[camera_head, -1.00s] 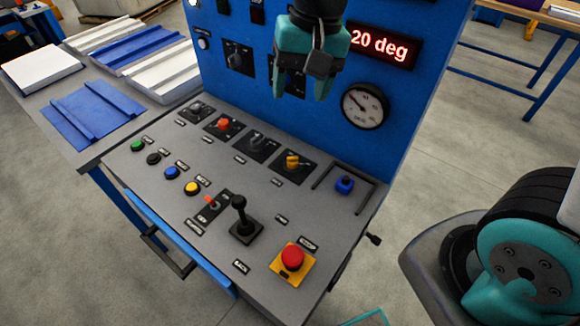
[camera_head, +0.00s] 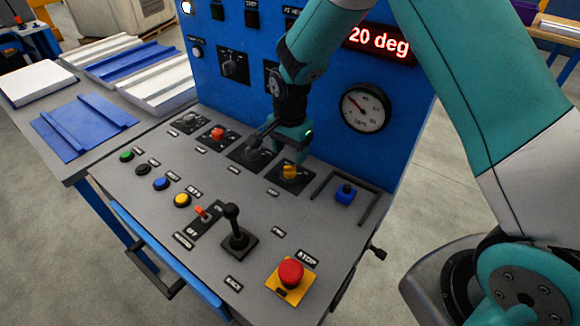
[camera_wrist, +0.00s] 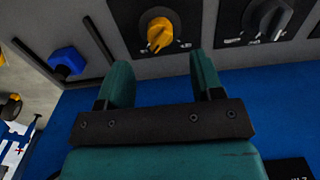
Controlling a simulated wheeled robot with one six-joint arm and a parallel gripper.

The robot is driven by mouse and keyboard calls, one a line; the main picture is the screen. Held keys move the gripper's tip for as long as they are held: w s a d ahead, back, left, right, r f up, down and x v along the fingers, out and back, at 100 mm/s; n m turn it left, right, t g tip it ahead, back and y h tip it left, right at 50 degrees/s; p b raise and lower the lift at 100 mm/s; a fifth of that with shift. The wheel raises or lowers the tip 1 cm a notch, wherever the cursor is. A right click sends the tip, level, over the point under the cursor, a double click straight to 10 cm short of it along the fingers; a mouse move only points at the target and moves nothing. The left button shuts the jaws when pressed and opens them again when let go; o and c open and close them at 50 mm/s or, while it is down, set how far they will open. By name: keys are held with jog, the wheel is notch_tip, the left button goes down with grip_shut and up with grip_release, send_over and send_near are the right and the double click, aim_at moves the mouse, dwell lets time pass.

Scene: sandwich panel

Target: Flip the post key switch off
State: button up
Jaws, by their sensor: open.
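A row of rotary switches crosses the back of the sloped console: a dark one (camera_head: 190,119), a red one (camera_head: 218,134), a black one partly hidden by my arm, and a yellow one (camera_head: 290,172). Their labels are too small to read, so I cannot tell which is the post key switch. My gripper (camera_head: 290,143) is open and empty, pointing down just above and behind the yellow switch. In the wrist view the yellow switch (camera_wrist: 158,34) lies ahead of the gap between my fingertips (camera_wrist: 161,66), apart from them. A dark knob (camera_wrist: 270,19) is to its right.
A blue knob (camera_head: 345,193) sits inside a black guard rail. In front are a joystick (camera_head: 234,227), an orange toggle (camera_head: 203,213), several push buttons and a red stop button (camera_head: 290,273). The blue upright panel (camera_head: 325,130) rises close behind my gripper.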

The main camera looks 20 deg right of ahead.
aim_at(290, 166)
notch_tip(290, 166, down, 6)
jog(key=shift+f, duration=0.15)
jog(key=shift+c, duration=0.4)
jog(key=c, duration=0.9)
jog(key=shift+o, duration=0.2)
